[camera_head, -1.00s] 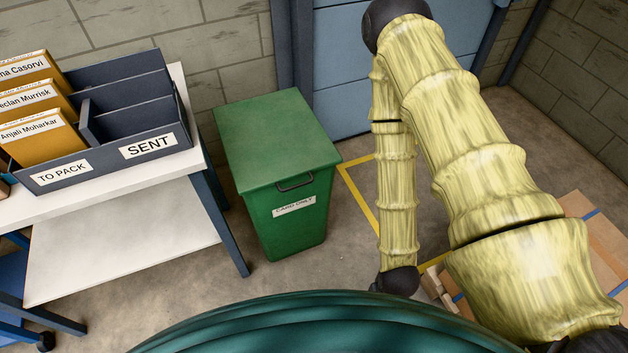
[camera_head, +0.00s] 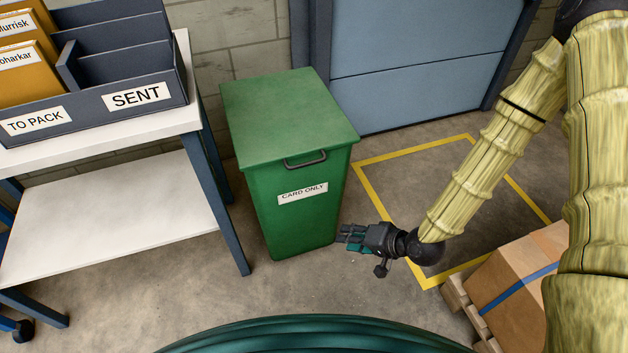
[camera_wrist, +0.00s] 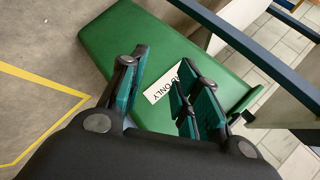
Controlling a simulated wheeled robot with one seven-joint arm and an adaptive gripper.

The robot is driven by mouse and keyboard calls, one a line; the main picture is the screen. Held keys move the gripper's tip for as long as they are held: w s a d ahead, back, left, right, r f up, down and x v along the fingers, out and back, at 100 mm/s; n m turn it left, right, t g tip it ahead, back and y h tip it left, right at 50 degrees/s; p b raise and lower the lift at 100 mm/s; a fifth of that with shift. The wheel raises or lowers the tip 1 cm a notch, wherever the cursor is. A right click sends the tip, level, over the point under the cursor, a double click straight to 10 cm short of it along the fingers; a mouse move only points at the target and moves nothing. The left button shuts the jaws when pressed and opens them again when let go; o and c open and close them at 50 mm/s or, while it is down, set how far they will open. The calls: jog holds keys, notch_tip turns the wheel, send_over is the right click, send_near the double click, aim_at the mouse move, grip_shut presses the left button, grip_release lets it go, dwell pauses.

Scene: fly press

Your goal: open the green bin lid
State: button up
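The green bin (camera_head: 296,205) stands on the floor beside the table, with its lid (camera_head: 285,112) shut flat on top. A dark handle (camera_head: 305,159) sits at the lid's front edge, above a "CARD ONLY" label (camera_head: 302,193). My gripper (camera_head: 348,236) is low, to the right of the bin's front in the head view, apart from the handle and below it. In the wrist view the fingers (camera_wrist: 158,85) are spread with nothing between them, and the bin's green side (camera_wrist: 135,45) and label (camera_wrist: 163,84) show beyond them.
A white table (camera_head: 110,190) with blue legs stands close on the bin's left, holding a grey sorter (camera_head: 80,115) with envelopes. A cardboard box (camera_head: 515,275) on a pallet (camera_head: 462,300) is at the right. Yellow-taped floor (camera_head: 400,160) lies bare behind the gripper.

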jog(key=w+r+t+y+b, duration=0.3)
jog(key=w+r+y+b, duration=0.8)
jog(key=b, duration=0.6)
jog(key=w+a+h+b, duration=0.1)
jog(key=w+a+b, duration=0.2)
jog(key=a, duration=0.6)
jog(key=shift+w+a+r+n+g+b, duration=0.15)
jog(key=shift+w+a+n+g+b, duration=0.2)
jog(key=shift+w, duration=0.75)
grip_shut()
